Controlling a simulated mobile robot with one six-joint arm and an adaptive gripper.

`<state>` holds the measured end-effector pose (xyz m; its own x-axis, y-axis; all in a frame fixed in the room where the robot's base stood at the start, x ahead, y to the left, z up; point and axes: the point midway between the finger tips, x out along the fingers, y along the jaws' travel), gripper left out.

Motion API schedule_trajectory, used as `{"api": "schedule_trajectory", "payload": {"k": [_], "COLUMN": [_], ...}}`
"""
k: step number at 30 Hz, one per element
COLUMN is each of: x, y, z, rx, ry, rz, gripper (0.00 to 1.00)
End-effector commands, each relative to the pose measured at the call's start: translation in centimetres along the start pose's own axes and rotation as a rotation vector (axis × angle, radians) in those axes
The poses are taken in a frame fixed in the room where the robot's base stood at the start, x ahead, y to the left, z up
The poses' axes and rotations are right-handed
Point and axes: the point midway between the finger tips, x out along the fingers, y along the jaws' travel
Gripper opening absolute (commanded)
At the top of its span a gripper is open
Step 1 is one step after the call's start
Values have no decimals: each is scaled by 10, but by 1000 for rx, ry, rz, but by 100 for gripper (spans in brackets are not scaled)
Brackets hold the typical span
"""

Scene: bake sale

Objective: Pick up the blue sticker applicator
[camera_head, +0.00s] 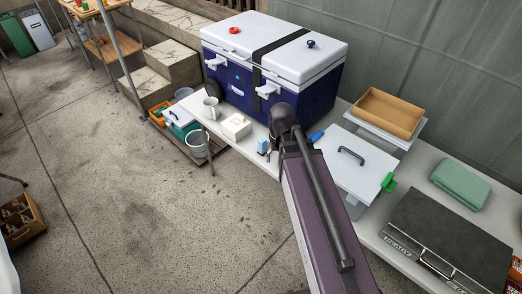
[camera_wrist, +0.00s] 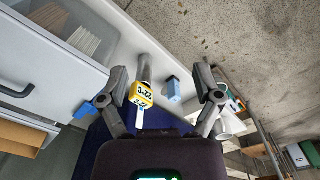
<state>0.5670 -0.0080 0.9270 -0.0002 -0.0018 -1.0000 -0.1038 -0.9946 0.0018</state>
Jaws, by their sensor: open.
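A small light-blue upright block (camera_wrist: 173,88), likely the blue sticker applicator, stands on the white table. In the head view it (camera_head: 262,146) is near the table's front edge, just left of my arm. My gripper (camera_wrist: 161,82) is open and empty above the table. In the wrist view the block appears between its two fingers, nearer the right one; I cannot tell the gap in depth. A yellow-and-white item with printed figures (camera_wrist: 142,95) also shows between the fingers, close to the left one. My arm hides the fingers in the head view.
A large blue-and-white cooler (camera_head: 268,70) stands behind. A white box with a dark handle (camera_head: 345,165) is to the right, with a blue clip (camera_head: 316,136) and a green clip (camera_head: 388,182). A small white box (camera_head: 236,126) and white mug (camera_head: 211,108) are to the left.

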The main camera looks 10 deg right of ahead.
Motion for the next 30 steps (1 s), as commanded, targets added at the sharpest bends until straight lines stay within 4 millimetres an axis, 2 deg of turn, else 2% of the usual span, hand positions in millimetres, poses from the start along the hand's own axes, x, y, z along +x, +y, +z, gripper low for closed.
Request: {"api": "schedule_trajectory", "payload": {"k": [1,5,12,18,21,24,30], "x": [7,18,41,56,60,62,62], "y": [-2,-8,-21,-30,-33,-35,-36], "z": [-20,-63,-157,-220,-240,-251,-256], "rx": [37,166,469,690,767,815,845], "ry": [0,0,0,0,0,0,0], "rz": [-1,-1,-1,-1,-1,-1,-2], "gripper": [83,83,83,83,83,83,83]}}
